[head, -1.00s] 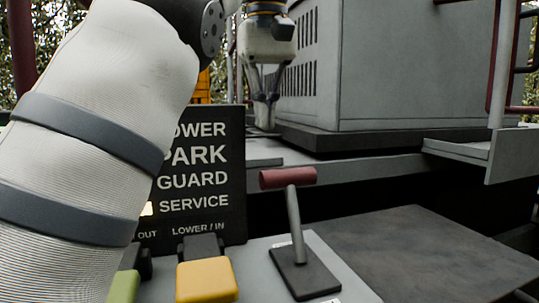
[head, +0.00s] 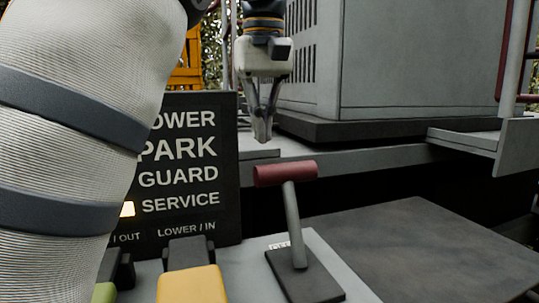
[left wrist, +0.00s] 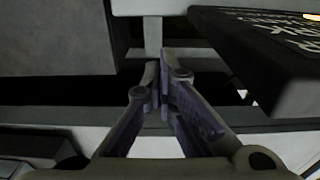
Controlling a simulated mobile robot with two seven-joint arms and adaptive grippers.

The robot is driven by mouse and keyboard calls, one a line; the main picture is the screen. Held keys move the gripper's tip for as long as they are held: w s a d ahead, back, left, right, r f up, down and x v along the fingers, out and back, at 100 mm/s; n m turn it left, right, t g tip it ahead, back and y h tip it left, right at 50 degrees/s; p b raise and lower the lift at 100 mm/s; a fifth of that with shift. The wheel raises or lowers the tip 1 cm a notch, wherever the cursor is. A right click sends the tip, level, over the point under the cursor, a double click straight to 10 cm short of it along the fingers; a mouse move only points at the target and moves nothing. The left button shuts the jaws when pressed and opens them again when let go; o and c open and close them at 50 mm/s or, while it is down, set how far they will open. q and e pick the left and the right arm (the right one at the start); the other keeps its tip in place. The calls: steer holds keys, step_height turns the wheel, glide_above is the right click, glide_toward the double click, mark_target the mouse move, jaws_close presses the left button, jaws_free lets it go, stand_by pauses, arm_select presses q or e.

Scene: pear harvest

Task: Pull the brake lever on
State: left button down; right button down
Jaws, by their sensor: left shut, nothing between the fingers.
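The brake lever, with a red T-shaped handle (head: 285,173), a grey stem (head: 292,222) and a dark base plate (head: 304,280), stands on the light grey console. Its stem leans slightly, the top toward the left. My left gripper (head: 262,138) hangs fingers-down beyond the lever in the head view, a little above and left of the handle, apart from it. It is shut and empty. The left wrist view shows its closed fingers (left wrist: 165,72) with nothing between them; I cannot make out the lever there. My right gripper is not in view.
A black sign (head: 190,170) with PARK, GUARD and SERVICE stands left of the lever; a light glows beside SERVICE. A yellow-topped control (head: 192,285) is in front of it. A grey vented housing (head: 420,60) stands behind. A flat dark panel (head: 420,255) lies right of the lever.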

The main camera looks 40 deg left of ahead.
arm_select(q)
steer(key=d+f, duration=0.1)
steer(key=s+d+f, duration=0.1)
steer(key=d+f, duration=0.1)
steer(key=f, duration=0.1)
steer(key=shift+s+f+p, duration=0.1)
steer(key=shift+s+p, duration=0.2)
steer(key=shift+p, duration=0.05)
steer(key=shift+w, duration=0.1)
